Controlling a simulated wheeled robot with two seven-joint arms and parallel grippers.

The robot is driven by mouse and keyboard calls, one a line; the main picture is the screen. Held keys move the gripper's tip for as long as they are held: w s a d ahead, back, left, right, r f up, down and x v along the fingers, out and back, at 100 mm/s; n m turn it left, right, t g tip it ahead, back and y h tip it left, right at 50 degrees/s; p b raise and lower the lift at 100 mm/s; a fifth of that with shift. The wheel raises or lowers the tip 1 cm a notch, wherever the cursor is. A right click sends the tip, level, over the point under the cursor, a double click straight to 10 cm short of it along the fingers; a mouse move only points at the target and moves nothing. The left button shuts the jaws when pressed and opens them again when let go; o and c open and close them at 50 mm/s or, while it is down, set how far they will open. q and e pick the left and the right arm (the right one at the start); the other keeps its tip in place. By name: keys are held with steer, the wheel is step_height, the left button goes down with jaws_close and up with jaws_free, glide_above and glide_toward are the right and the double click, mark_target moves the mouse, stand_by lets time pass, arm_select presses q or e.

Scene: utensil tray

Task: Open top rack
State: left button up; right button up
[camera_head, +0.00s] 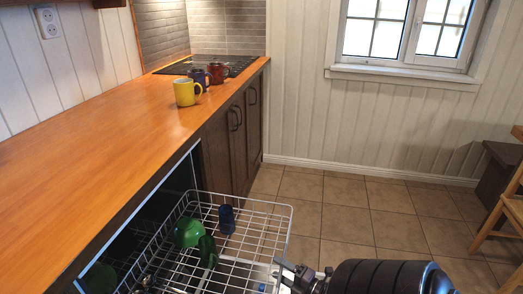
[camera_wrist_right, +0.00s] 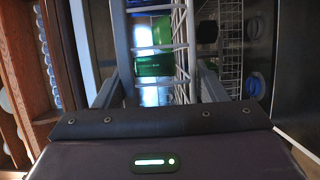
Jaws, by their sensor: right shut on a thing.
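The white wire top rack (camera_head: 262,202) sits pulled out from the dishwasher under the counter, at the bottom centre of the head view. It holds a green mug (camera_head: 187,233), a dark green mug (camera_head: 208,252) and a dark blue cup (camera_head: 227,219). My right gripper (camera_head: 280,271) is at the rack's front right part, shut on the rack. In the right wrist view, white rack wires (camera_wrist_right: 181,45) run between the two fingers, with green and blue items behind them. The exact grip point is hard to see. My left gripper is not in view.
An orange wooden counter (camera_head: 110,143) runs along the left. A yellow mug (camera_head: 186,93), a red mug (camera_head: 217,72) and a dark mug (camera_head: 199,77) stand at its far end. The tiled floor (camera_head: 350,222) right of the rack is clear. Wooden furniture (camera_head: 507,208) stands at the far right.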

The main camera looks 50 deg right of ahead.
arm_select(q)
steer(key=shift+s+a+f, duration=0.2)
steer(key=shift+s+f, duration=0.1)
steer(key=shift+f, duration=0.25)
arm_select(e)
steer(key=shift+s+d+r, duration=0.2)
steer(key=shift+s+d, duration=0.2)
steer(key=shift+s, duration=0.3)
steer(key=shift+s+d+r, duration=0.2)
steer(key=shift+s+d, duration=0.2)
steer(key=shift+s, duration=0.3)
steer(key=o, duration=1.3)
steer(key=shift+s+a+f, duration=0.1)
steer(key=shift+f, duration=0.1)
steer(key=s, duration=0.7)
steer(key=shift+s, duration=0.4)
